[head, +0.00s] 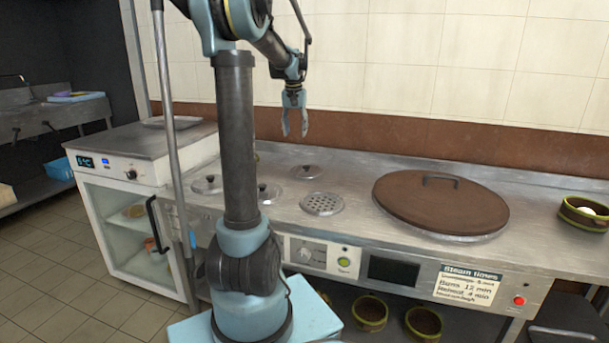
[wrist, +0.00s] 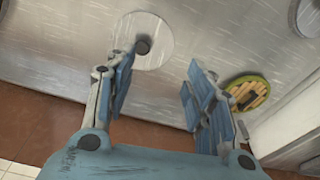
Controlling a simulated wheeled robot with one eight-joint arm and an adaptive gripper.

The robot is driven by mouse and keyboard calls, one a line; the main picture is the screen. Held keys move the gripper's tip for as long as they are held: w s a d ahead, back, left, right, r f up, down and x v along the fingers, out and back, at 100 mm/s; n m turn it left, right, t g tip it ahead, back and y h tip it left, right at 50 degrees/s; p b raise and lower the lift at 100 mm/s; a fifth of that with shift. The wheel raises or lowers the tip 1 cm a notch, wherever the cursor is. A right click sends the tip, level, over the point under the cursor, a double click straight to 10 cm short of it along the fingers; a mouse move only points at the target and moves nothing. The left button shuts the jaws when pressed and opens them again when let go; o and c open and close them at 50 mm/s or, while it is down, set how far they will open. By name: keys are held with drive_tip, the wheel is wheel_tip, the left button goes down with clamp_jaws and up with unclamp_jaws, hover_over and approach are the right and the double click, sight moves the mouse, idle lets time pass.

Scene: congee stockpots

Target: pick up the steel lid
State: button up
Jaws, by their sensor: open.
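Small round steel lids with dark knobs sit on the steel counter. In the head view one lid (head: 306,172) is at the back, another (head: 207,185) is further left, and a third (head: 272,192) is partly hidden by my arm. In the wrist view a steel lid (wrist: 155,25) with a dark knob lies beyond my left-hand finger, and part of another lid (wrist: 309,18) shows at the right edge. My gripper (head: 295,132) is open and empty, pointing down above the back of the counter. Its spread fingers also show in the wrist view (wrist: 159,75).
A perforated steel disc (head: 323,204) lies in front of the back lid. A large brown lid (head: 440,204) covers the counter's right part. A green-rimmed round object (wrist: 248,92) is close to my right-hand finger in the wrist view. The tiled wall (head: 400,60) stands behind.

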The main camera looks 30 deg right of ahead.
hover_over(306, 166)
drive_tip(key=s+a, duration=0.2)
drive_tip(key=f, duration=0.1)
drive_tip(key=shift+m, duration=0.4)
drive_tip(key=f, duration=0.5)
drive_tip(key=w+d+f, duration=0.1)
drive_tip(key=f, duration=0.5)
drive_tip(key=w+d+f, duration=0.1)
drive_tip(key=f, duration=0.4)
drive_tip(key=shift+f, duration=0.3)
drive_tip(key=c, duration=1.2)
